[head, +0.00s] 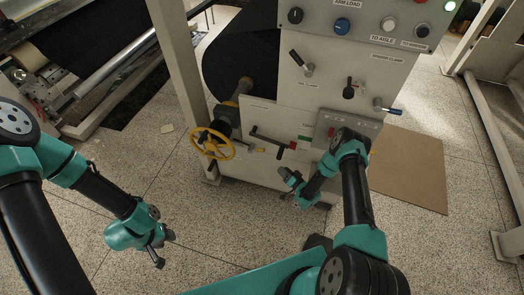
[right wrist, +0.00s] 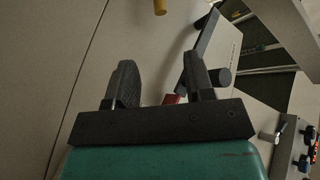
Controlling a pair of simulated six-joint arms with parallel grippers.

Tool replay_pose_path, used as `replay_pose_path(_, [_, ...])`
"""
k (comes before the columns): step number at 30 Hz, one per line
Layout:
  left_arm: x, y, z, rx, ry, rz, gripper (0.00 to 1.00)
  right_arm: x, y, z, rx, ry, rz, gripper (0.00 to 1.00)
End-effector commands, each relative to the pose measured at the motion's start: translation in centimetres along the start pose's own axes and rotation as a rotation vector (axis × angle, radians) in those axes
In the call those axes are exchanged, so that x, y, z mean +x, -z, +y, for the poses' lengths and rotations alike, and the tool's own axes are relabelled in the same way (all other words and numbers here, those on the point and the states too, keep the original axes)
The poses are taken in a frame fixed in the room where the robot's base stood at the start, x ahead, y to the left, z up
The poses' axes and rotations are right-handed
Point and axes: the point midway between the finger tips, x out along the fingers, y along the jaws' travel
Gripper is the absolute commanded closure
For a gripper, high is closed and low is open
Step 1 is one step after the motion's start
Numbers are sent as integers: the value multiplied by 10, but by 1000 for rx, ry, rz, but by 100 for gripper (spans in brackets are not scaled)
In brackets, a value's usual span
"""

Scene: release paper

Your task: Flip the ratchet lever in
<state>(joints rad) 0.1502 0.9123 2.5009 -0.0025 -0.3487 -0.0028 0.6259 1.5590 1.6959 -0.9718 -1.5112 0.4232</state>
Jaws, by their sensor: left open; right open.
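A black lever bar, which looks like the ratchet lever (head: 268,138), is on the white panel of the machine, right of the yellow handwheel. A red part shows by its right end. In the right wrist view a dark bar with a round knob (right wrist: 204,32) passes behind the right-hand finger, and a red bit (right wrist: 171,99) shows between the fingers. I cannot tell whether finger and bar touch. My right gripper (head: 291,179) is open and empty, low in front of the panel; its fingers also show in the right wrist view (right wrist: 160,66). My left gripper (head: 160,250) is open and empty over the floor.
The yellow handwheel (head: 212,143) stands out left of the panel. A grey plate (head: 338,122) is behind my right arm. A brown board (head: 410,170) lies on the floor at right.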

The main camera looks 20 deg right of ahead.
Motion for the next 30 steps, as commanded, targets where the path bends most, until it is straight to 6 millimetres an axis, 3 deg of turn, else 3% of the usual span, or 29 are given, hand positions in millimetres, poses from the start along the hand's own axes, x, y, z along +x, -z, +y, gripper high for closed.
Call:
replay_pose_path(5, [0,0,0,0,0,0,57,5,0,0,-1,0,-2,52])
replay_pose_path(11, [0,0,0,0,0,0,57,25,-1,-1,-2,1,-3,52])
replay_pose_path(30, [0,0,0,0,0,0,57,133,-1,-1,-3,0,-2,52])
